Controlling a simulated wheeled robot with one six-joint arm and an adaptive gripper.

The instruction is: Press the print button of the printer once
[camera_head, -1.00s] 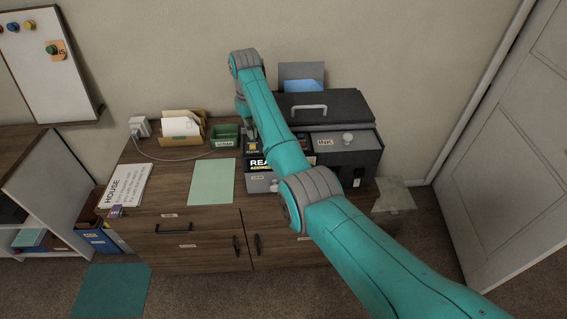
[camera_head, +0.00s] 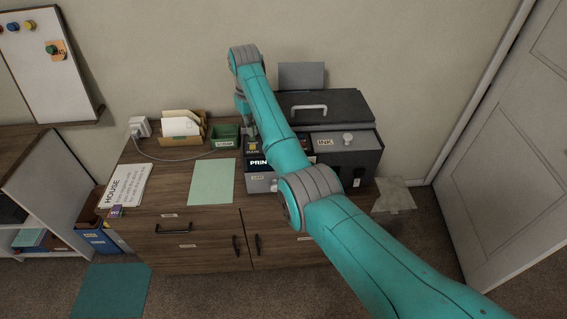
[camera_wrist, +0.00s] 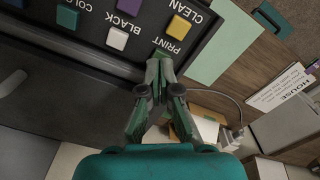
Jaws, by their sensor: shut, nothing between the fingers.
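The dark printer (camera_head: 345,146) stands at the right of the desk, partly behind my arm. Its display (camera_head: 257,162) shows the start of a word, "PRIN". A "PRINT" label (camera_wrist: 166,45) lies just beyond my fingertips. No button shows at the tips; they cover that spot. My gripper (camera_wrist: 158,64) is shut and empty, over the panel edge; whether it touches cannot be told.
A green sheet (camera_head: 212,182) lies on the desk left of the printer. A green tray (camera_head: 225,136) and an envelope holder (camera_head: 182,127) stand behind it. A printed card (camera_head: 125,186) lies at the left. A wall board (camera_head: 50,75) hangs above.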

